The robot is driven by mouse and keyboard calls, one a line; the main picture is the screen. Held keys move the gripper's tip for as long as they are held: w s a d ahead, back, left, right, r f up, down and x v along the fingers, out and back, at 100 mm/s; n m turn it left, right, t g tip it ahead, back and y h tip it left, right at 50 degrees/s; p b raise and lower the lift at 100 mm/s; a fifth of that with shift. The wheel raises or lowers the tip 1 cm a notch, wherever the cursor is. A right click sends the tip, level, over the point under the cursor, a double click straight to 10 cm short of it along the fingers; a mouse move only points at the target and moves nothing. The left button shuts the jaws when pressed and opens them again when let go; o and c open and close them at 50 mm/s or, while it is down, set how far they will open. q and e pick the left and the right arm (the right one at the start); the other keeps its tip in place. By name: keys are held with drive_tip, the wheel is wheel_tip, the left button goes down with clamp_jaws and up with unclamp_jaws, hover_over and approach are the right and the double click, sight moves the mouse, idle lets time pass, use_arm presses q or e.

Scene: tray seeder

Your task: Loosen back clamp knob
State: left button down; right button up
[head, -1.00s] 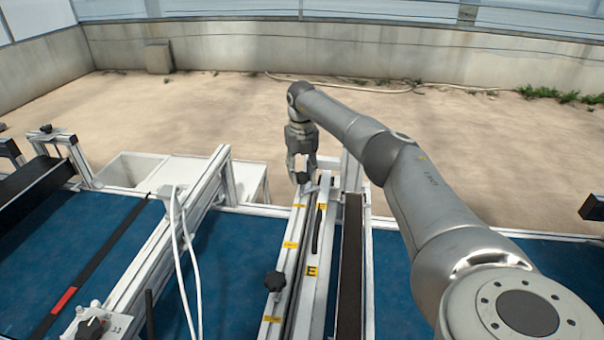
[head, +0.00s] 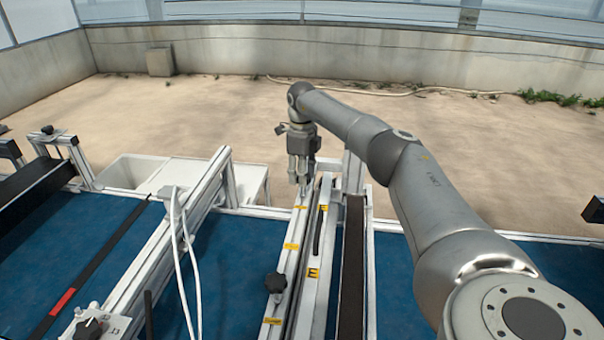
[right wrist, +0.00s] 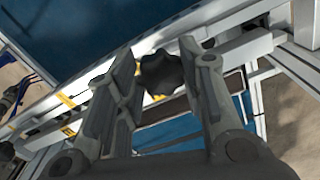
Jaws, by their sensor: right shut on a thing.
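The back clamp knob (right wrist: 160,73) is black and lobed. In the right wrist view it lies between the two fingertips of my right gripper (right wrist: 163,62). In the head view my right gripper (head: 301,184) points down at the far end of the light metal rail (head: 296,245) and hides the knob there. The gripper is shut on the knob. My left gripper is not in view.
A dark strip (head: 352,265) runs beside the rail on the right. White cables (head: 184,250) hang over the frame on the left. A blue belt (head: 245,240) lies below. A white basin (head: 132,170) stands behind the frame.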

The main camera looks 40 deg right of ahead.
drive_tip(key=shift+o, duration=0.2)
drive_tip(key=shift+r+n, duration=0.1)
drive_tip(key=shift+n, duration=0.4)
drive_tip(key=shift+c, duration=0.2)
drive_tip(key=o, duration=1)
drive_tip(key=shift+s, duration=0.1)
drive_tip(key=shift+o, duration=0.2)
wheel_tip(320, 180, up, 12)
